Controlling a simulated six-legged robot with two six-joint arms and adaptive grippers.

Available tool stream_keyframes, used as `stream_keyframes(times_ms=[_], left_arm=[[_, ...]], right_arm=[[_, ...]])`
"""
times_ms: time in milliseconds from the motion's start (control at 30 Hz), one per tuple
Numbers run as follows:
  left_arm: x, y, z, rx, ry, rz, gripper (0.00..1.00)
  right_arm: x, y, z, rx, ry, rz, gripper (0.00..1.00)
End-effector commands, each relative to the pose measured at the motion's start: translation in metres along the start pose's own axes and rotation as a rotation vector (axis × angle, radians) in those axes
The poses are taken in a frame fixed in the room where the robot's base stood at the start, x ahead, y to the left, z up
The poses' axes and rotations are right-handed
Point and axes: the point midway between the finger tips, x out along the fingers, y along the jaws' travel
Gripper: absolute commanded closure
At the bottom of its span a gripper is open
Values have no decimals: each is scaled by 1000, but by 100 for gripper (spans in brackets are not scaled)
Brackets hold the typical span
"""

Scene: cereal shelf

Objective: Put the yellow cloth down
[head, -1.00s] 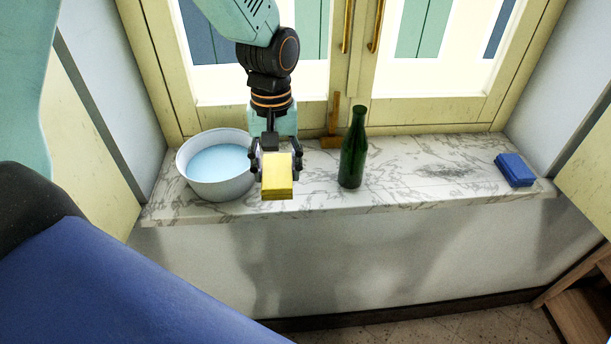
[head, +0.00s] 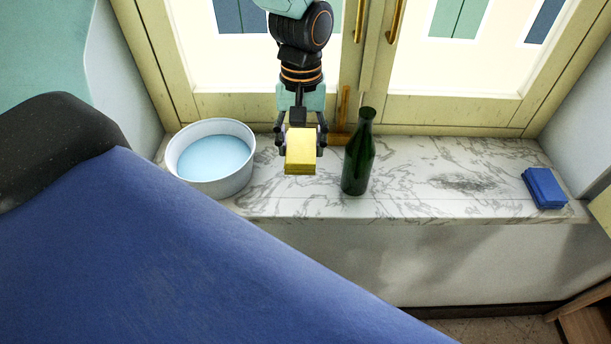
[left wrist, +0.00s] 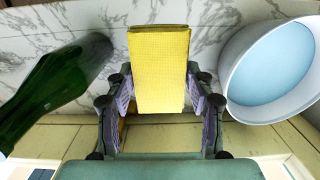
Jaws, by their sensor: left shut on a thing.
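The yellow cloth (head: 300,152) is a folded block in my left gripper (head: 301,142), which is shut on it. In the head view it shows in front of the marble sill, between the white basin and the green bottle. In the left wrist view the cloth (left wrist: 160,68) sits between the two fingers, with the marble behind it. I cannot tell whether its underside touches the sill. My right gripper is not in view.
A white basin of water (head: 243,170) stands left on the marble sill (head: 420,205). A green bottle (head: 357,160) stands close right of the cloth. A blue folded cloth (head: 545,188) lies at the far right. The sill between bottle and blue cloth is clear.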

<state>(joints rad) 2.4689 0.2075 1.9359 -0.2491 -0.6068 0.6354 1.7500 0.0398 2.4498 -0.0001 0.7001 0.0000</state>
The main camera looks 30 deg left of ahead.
Motion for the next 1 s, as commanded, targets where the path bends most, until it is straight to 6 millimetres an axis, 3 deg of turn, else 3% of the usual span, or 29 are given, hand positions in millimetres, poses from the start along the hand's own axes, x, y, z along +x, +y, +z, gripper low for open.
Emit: stream_keyframes(times_ms=[200,367,600,1000], left_arm=[[39,-2,2,-1,-5,-2,100],[51,0,0,-1,-3,-1,100],[84,1,-4,0,-3,-1,100],[91,3,-6,0,-1,0,100]], right_arm=[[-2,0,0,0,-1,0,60],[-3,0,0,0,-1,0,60],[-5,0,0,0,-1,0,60],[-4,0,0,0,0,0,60]])
